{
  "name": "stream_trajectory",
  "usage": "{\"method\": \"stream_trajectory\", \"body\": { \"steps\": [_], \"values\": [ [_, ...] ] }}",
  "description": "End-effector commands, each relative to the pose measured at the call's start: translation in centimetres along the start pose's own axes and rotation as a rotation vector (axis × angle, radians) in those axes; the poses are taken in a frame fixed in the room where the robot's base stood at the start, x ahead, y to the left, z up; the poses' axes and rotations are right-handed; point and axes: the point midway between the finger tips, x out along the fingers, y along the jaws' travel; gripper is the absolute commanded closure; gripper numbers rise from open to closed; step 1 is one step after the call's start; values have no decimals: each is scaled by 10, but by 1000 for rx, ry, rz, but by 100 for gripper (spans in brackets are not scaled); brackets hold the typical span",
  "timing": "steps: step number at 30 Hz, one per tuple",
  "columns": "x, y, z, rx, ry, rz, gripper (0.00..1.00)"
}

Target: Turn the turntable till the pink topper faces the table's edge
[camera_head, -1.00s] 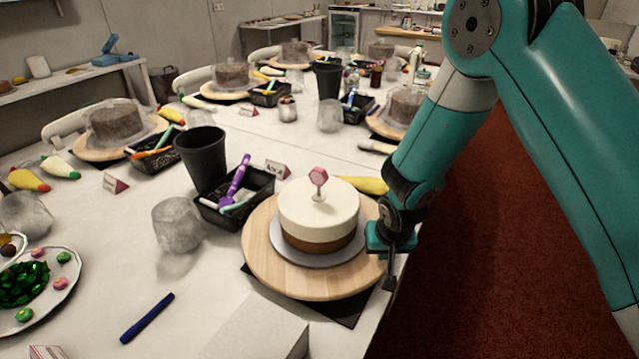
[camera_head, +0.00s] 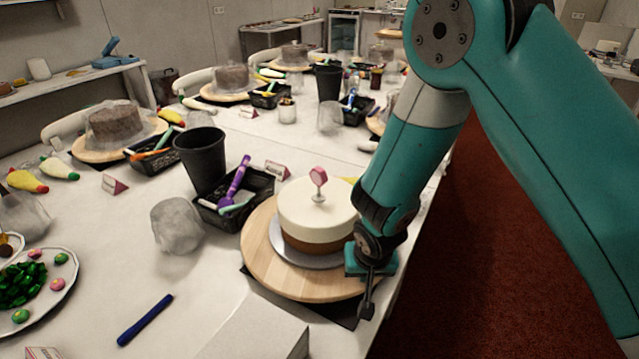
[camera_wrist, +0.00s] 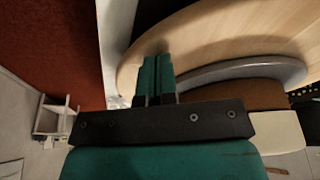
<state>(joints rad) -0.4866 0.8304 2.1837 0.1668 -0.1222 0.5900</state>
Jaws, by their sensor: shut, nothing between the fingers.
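The wooden turntable (camera_head: 262,262) stands near the table's right edge and bears a round cake (camera_head: 310,215) with white top and brown base on a grey board (camera_head: 290,250). The pink topper (camera_head: 318,176) stands upright on the cake's top, its flat face seen almost front-on, slightly turned. My gripper (camera_head: 367,302) is shut and empty at the turntable's right front rim, by the table edge. In the wrist view the shut fingers (camera_wrist: 157,75) lie over the turntable's rim (camera_wrist: 140,50), with the cake (camera_wrist: 235,95) to their right. I cannot tell whether they touch the wood.
A black tool tray (camera_head: 240,205) and a dark cup (camera_head: 202,160) stand behind left of the turntable. A crumpled clear bag (camera_head: 177,225), a blue pen (camera_head: 145,320) and a white box (camera_head: 258,330) lie left and in front. Red floor (camera_head: 450,290) lies beyond the right edge.

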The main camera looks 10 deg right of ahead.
Motion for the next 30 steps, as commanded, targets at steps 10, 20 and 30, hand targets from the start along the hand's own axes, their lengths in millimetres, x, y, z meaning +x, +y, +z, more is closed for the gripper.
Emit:
{"method": "stream_trajectory", "body": {
  "steps": [10,20,30],
  "values": [
    [-1,-6,2,-1,0,-1,100],
    [-6,-50,19,-2,1,-1,100],
    [-7,-58,23,1,0,1,100]
  ]
}}
